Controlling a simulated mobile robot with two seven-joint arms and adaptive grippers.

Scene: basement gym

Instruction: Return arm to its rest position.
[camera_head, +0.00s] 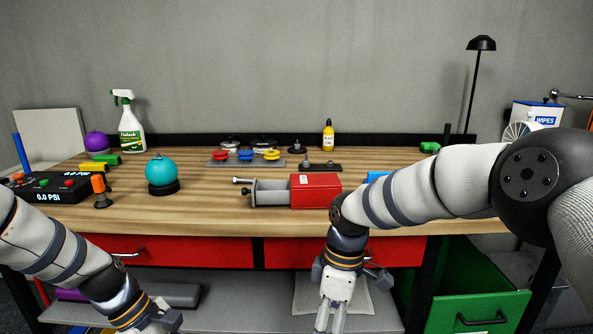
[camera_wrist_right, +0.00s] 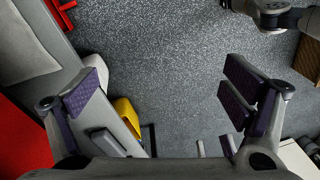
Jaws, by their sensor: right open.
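My right arm (camera_head: 430,185) comes in from the right, reaches over the front of the workbench and bends down at its wrist. My right gripper (camera_head: 330,318) hangs in front of the bench's red drawers, pointing down. In the right wrist view the right gripper (camera_wrist_right: 160,95) is open, its two dark finger pads wide apart with only speckled floor between them. My left arm (camera_head: 50,250) comes in from the left, and my left gripper (camera_head: 160,322) is low at the bottom edge, partly cut off, so its fingers do not show clearly.
The wooden workbench (camera_head: 220,208) holds a red-and-grey vise (camera_head: 315,190), a teal ball (camera_head: 160,170) on a black stand, a spray bottle (camera_head: 131,130) and a black lamp (camera_head: 475,80). A green drawer (camera_head: 475,310) stands open at lower right. A grey shelf lies below.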

